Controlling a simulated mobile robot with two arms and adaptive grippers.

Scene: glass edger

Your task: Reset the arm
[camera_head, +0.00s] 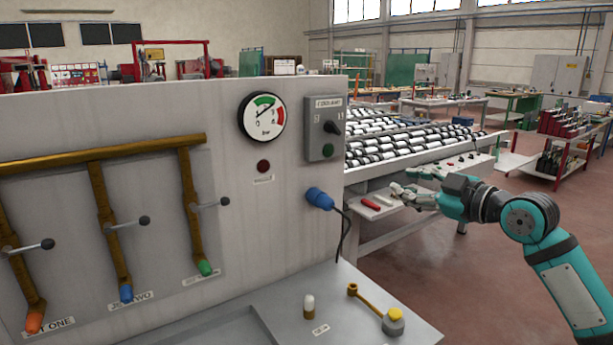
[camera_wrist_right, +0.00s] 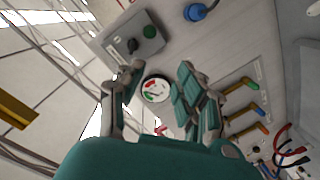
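My right arm comes in from the right edge of the head view. My right gripper (camera_head: 402,183) is in the air to the right of the grey machine panel (camera_head: 300,100), with the roller conveyor behind it. In the right wrist view my right gripper (camera_wrist_right: 161,72) has its two fingers spread apart with nothing between them. The round pressure gauge (camera_wrist_right: 156,89) shows in the gap behind them, apart from the fingers. My left gripper is not in view.
The panel carries the gauge (camera_head: 262,117), a coolant switch box (camera_head: 324,129), a blue plug (camera_head: 319,198) and several valve levers (camera_head: 144,221). A small tray (camera_head: 372,212) with a red item is near my right gripper.

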